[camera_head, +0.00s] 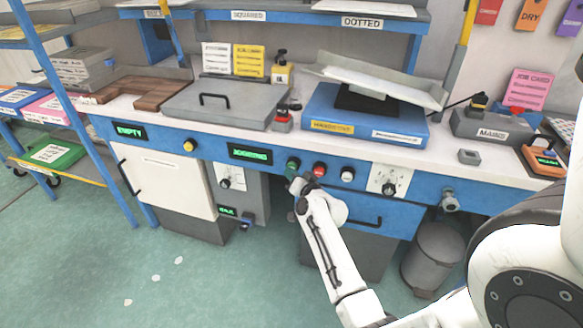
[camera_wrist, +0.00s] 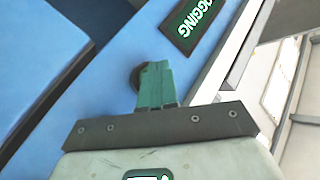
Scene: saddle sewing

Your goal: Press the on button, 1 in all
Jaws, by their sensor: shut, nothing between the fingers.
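A green button (camera_head: 292,166) sits on the blue front panel (camera_head: 270,166) of the bench, left of a red button (camera_head: 319,170) and a white button (camera_head: 347,175). No "on" label is readable on any of them. My gripper (camera_head: 297,184) is just below and in front of the green button in the head view. In the wrist view the green fingertips (camera_wrist: 155,72) are shut together and empty, pointing at the panel. A dark round rim (camera_wrist: 136,77) shows partly behind them; the rest is hidden, and I cannot tell whether the fingers touch it.
A lit display (camera_head: 250,154) left of the green button appears to read "JOGGING"; it also shows in the wrist view (camera_wrist: 196,22). A dial plate (camera_head: 390,180) is right of the white button. A drawer handle (camera_head: 365,222) and grey bin (camera_head: 432,258) are below.

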